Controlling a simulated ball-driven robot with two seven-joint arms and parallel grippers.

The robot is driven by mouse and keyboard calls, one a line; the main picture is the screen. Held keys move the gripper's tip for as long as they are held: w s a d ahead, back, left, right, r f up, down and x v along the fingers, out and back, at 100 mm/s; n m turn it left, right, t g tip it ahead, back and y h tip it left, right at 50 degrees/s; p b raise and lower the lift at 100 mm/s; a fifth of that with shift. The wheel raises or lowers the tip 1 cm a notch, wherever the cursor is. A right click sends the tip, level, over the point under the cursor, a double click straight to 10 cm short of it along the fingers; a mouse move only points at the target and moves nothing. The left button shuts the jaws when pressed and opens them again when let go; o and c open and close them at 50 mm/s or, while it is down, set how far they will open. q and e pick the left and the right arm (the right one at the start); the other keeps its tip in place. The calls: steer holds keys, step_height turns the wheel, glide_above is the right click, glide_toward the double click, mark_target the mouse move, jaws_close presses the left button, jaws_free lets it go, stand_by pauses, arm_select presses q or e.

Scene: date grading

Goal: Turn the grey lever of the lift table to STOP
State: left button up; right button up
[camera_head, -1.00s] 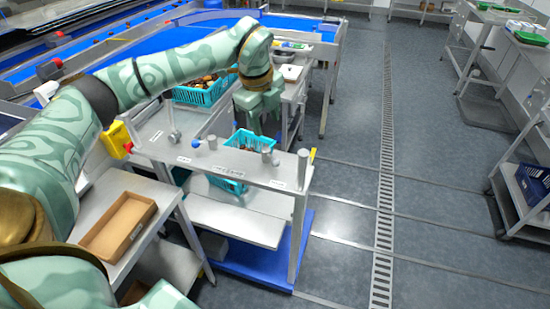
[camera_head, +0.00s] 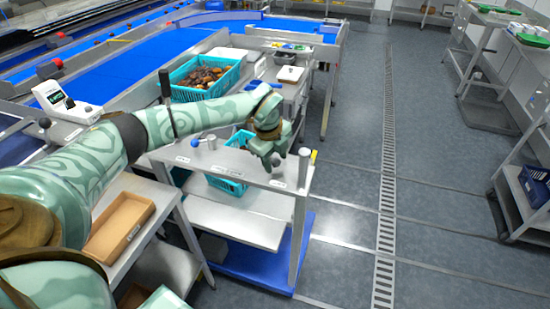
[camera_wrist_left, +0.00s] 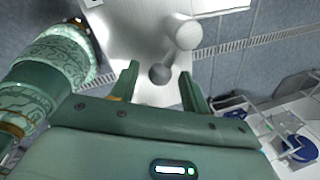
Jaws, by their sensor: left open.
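The lift table's grey top (camera_head: 245,167) carries a grey lever with a round dark knob (camera_head: 276,158), near its right end. My left gripper (camera_head: 274,165) is above that end, pointing down at the lever. In the left wrist view the open fingers (camera_wrist_left: 159,85) stand on either side of the grey knob (camera_wrist_left: 160,73), with gaps visible. I cannot tell how low the fingers reach. White labels lie along the front edge of the top, too small to read; which setting the lever points to cannot be told. My right gripper is not in view.
A grey post (camera_head: 304,165) stands at the table's right end, close to the gripper. A blue-knobbed lever (camera_head: 195,143) is farther left.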

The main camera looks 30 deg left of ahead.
arm_select(q)
steer(key=c, duration=1)
